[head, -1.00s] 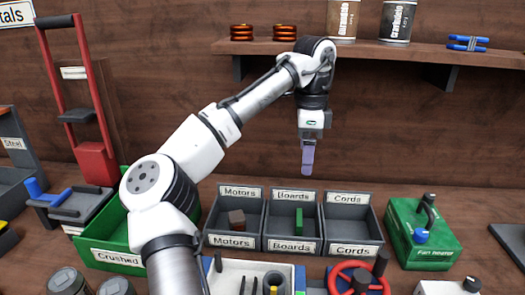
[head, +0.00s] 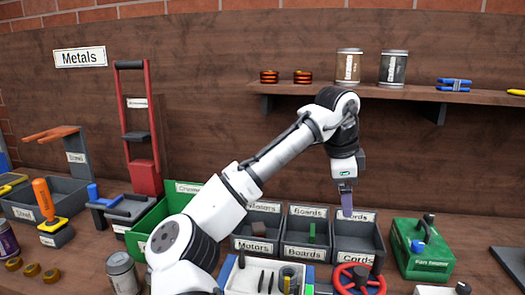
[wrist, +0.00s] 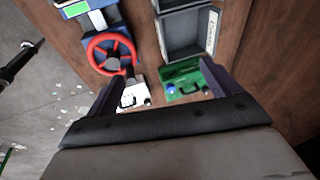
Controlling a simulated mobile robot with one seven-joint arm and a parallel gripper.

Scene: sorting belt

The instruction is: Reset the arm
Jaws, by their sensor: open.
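My gripper (head: 346,200) hangs from my raised arm, pointing down, over the back of the Cords bin (head: 372,236) in the head view. In the wrist view my gripper (wrist: 160,92) shows its two dark fingers wide apart with nothing between them. The gripper is open and empty. It is above the bins and apart from the green fan heater (head: 420,250), which also shows between the fingers in the wrist view (wrist: 184,76).
Beside the Cords bin stand the Boards bin (head: 302,252), holding a green piece, and the Motors bin (head: 253,247). A red valve wheel (head: 342,275) is in front. A wooden shelf (head: 300,89) with cans (head: 348,66) runs behind, above the gripper.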

